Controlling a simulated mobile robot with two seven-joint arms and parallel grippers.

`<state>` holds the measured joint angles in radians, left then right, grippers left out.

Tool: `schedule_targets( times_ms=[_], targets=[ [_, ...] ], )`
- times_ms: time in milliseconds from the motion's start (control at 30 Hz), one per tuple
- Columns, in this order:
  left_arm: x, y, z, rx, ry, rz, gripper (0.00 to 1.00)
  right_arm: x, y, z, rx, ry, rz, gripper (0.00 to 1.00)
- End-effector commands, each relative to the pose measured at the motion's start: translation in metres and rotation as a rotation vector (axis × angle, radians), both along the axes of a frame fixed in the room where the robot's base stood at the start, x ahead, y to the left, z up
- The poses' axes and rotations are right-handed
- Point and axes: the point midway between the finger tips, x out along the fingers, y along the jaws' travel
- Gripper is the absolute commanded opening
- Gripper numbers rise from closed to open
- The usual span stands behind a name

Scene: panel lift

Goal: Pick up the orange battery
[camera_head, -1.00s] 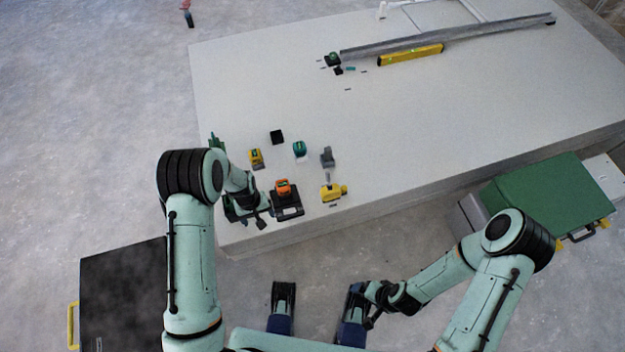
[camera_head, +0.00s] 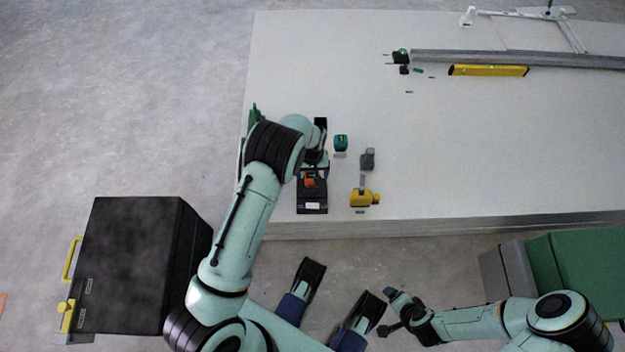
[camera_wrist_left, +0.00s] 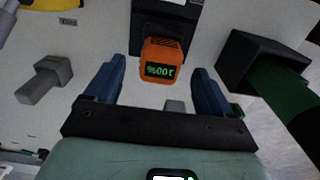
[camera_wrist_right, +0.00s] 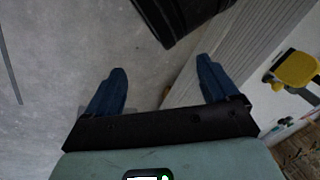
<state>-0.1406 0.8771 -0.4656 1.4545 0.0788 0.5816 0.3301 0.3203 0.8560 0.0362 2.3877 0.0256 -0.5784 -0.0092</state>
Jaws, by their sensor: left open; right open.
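The orange battery (camera_head: 310,181) sits on a black charger (camera_head: 312,205) near the front edge of the white table. My right gripper (camera_wrist_right: 160,85) is open and empty, away from the table's things and in front of the table edge.
A yellow tool (camera_head: 362,198), a grey block (camera_head: 367,158) and a teal battery (camera_head: 341,142) stand right of the charger. A yellow level (camera_head: 488,71) lies by a long metal profile at the back. A black case (camera_head: 130,260) stands left on the floor. The table's middle is clear.

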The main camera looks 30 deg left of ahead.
Motion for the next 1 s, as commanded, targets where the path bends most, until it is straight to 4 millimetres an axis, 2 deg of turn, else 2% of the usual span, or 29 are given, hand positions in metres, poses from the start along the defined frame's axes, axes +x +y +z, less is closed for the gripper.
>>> schedule_targets(
  times_ms=[233, 333, 600, 800, 1000],
  targets=[
    [0.000, 0.002, -0.034, 0.001, 0.003, 0.000, 0.83, 0.016, -0.009, -0.013, -0.022, -0.042, -0.018, 0.88],
    [0.001, 0.002, -0.047, 0.001, 0.003, -0.001, 0.83, 0.012, -0.011, -0.020, -0.023, -0.025, -0.020, 0.88],
    [0.001, 0.002, -0.050, 0.000, 0.000, -0.001, 0.83, 0.009, -0.011, -0.021, -0.023, -0.014, -0.021, 0.88],
    [0.001, 0.002, -0.050, 0.000, 0.000, -0.001, 0.21, 0.009, -0.011, -0.021, -0.023, -0.014, -0.021, 0.88],
    [0.001, 0.002, -0.050, 0.000, -0.001, -0.001, 0.21, 0.009, -0.011, -0.021, -0.023, -0.015, -0.021, 0.88]
  ],
)
